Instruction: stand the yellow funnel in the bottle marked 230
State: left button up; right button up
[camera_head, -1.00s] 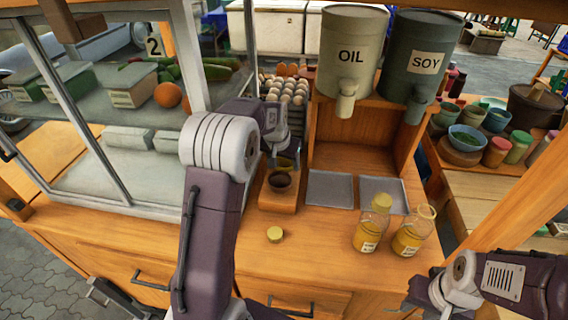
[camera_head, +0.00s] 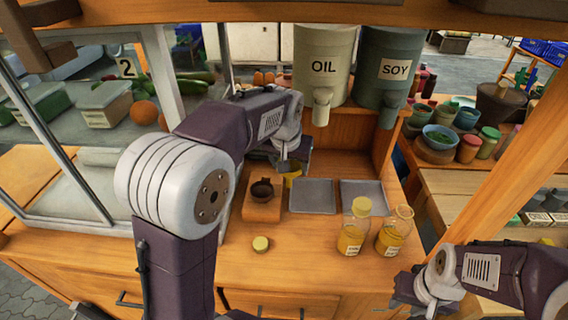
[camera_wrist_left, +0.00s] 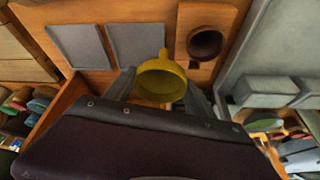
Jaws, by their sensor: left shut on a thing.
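My left gripper (camera_head: 291,166) is shut on the yellow funnel (camera_head: 292,179), held just right of a wooden stand with a dark round cup or hole (camera_head: 262,190).
A loose yellow cap (camera_head: 261,243) lies on the counter. Two flat grey trays (camera_head: 313,196) lie behind the bottles, below the OIL (camera_head: 323,62) and SOY (camera_head: 394,68) dispensers. A glass case stands left; a wooden post (camera_head: 480,170) rises at right.

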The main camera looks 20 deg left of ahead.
pick_arm(q)
jog(key=shift+r+p, duration=2.55)
jog(key=shift+r, duration=0.05)
jog(key=shift+s+f, duration=0.1)
jog(key=shift+f, duration=0.05)
